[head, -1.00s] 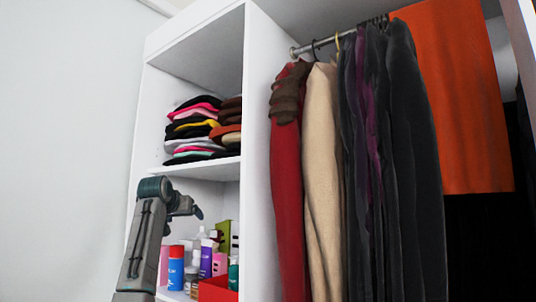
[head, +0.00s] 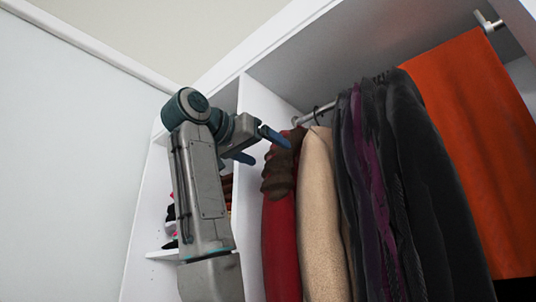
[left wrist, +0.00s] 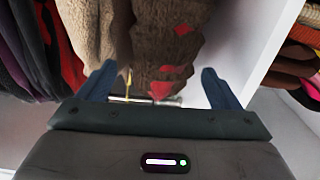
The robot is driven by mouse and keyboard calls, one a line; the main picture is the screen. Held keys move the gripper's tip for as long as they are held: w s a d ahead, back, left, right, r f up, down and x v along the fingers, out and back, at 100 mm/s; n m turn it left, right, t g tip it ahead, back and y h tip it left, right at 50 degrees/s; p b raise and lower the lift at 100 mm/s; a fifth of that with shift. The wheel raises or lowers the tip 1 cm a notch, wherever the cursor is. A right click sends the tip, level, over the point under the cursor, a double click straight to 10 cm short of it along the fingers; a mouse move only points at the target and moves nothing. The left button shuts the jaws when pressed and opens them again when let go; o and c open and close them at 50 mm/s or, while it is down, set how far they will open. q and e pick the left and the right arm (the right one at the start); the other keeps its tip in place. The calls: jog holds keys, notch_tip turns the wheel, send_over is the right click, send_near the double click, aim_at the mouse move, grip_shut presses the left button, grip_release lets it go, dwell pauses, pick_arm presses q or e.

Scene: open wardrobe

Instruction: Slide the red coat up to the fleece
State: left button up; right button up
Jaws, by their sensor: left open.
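The red coat (head: 281,245) hangs at the left end of the rail, with a brown scarf-like piece (head: 277,175) over its top. A beige, fleecy garment (head: 320,200), which looks like the fleece, hangs close to its right. My left gripper (head: 258,147) is open with blue fingers, at the upper left of the coat. In the left wrist view, the brown fuzzy piece (left wrist: 160,45) with small red patches of the coat (left wrist: 161,90) shows between the spread fingers. The beige garment (left wrist: 92,28) is beyond the left finger there. My right gripper is out of view.
A white divider (head: 252,120) stands left of the coat, beside shelves with folded clothes (head: 171,213). Dark and purple garments (head: 385,190) hang tightly right of the beige one. An orange piece (head: 480,150) hangs at the right. The metal rail (head: 318,112) runs above.

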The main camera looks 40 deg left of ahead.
aim_at(275, 156)
pick_arm(q)
jog(key=shift+w+a+r+p, duration=0.25)
jog(key=shift+a+r+p, duration=0.15)
jog(key=shift+p, duration=0.2)
jog(key=shift+w+d+p, duration=0.15)
jog(key=shift+w+p, duration=0.2)
jog(key=shift+w, duration=0.55)
jog(key=w, duration=0.3)
jog(key=w+p, duration=0.1)
jog(key=shift+w+d+f, duration=0.15)
jog(key=shift+d+f, duration=0.05)
jog(key=shift+d, duration=0.2)
jog(key=shift+w+p, duration=0.35)
jog(key=shift+w, duration=0.65)
jog(key=shift+w+f, duration=0.1)
jog(key=shift+w, duration=0.05)
jog(key=shift+c, duration=0.3)
jog(key=c, duration=1.4)
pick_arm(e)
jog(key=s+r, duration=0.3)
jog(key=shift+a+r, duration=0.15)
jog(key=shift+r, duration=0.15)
